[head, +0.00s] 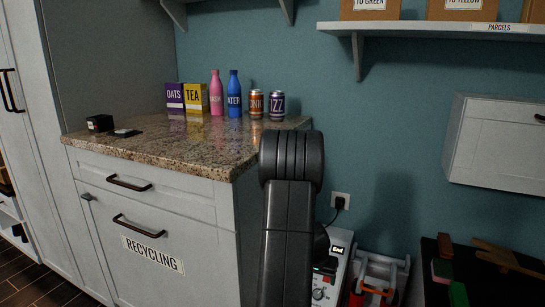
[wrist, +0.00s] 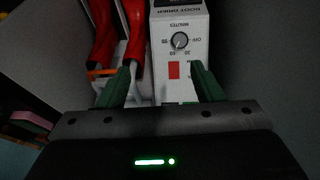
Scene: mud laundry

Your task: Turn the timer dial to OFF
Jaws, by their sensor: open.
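The timer dial (wrist: 180,41) is a round grey knob on the white boot dryer (wrist: 198,18), with minute marks and OFF printed around it. The lettering appears upside down in the wrist view, and I cannot tell which mark the dial points to. A red patch (wrist: 174,70) is on the same panel. My gripper (wrist: 164,82) is open, its green fingers apart, with the dial ahead of the gap and not visibly touched. In the head view the dial (head: 318,294) shows small, low beside my arm, which hides part of the dryer (head: 340,259).
Red boot-like shapes (wrist: 105,35) stand beside the dryer. A granite-topped recycling cabinet (head: 170,155) is left of my arm. A plugged outlet (head: 340,201) is on the wall. A dark surface with loose blocks (head: 441,270) lies at right.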

